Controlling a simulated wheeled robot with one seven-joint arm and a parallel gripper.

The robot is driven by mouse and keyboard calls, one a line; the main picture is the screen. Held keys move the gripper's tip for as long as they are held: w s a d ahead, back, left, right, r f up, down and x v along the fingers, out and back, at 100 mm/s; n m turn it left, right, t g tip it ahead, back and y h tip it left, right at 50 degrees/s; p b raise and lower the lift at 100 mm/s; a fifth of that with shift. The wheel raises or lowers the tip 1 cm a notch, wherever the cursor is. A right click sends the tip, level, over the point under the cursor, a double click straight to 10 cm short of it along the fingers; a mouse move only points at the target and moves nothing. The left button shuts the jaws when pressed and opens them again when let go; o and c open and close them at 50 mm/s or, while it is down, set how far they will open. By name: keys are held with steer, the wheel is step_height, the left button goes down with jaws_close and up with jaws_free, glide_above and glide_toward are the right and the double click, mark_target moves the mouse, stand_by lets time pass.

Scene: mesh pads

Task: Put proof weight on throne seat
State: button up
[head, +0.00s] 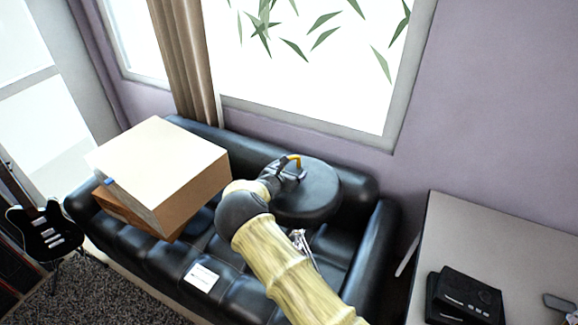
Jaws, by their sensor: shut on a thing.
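The throne seat (318,196) is a round, dark, padded disc in front of the black sofa's right part. Chrome legs (304,247) show below it. My gripper (291,172) is over the seat's upper left part, shut on a small yellow curved piece (294,159), which I take to be part of the proof weight. The rest of the weight is hidden by my gripper or too small to make out. I cannot tell whether it touches the seat.
A black sofa (148,253) stands below the window, with a large box (160,165) on its left part. A white card (201,278) lies on the sofa. A grey table (470,235) at right holds a black device (465,299). A guitar (47,232) stands at far left.

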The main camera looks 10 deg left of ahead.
steer(key=shift+f, duration=0.25)
steer(key=shift+w+d+f, duration=0.1)
steer(key=shift+d+f, duration=0.1)
steer(key=shift+f, duration=0.1)
steer(key=shift+d+f, duration=0.1)
steer(key=shift+d, duration=0.15)
steer(key=shift+a, duration=0.15)
steer(key=o, duration=1.5)
steer(key=shift+f, duration=0.3)
steer(key=shift+c, duration=0.2)
steer(key=o, duration=0.4)
steer(key=shift+s, duration=0.2)
steer(key=shift+c, duration=0.2)
steer(key=shift+r, duration=0.1)
steer(key=shift+a+r, duration=0.1)
steer(key=shift+r, duration=0.05)
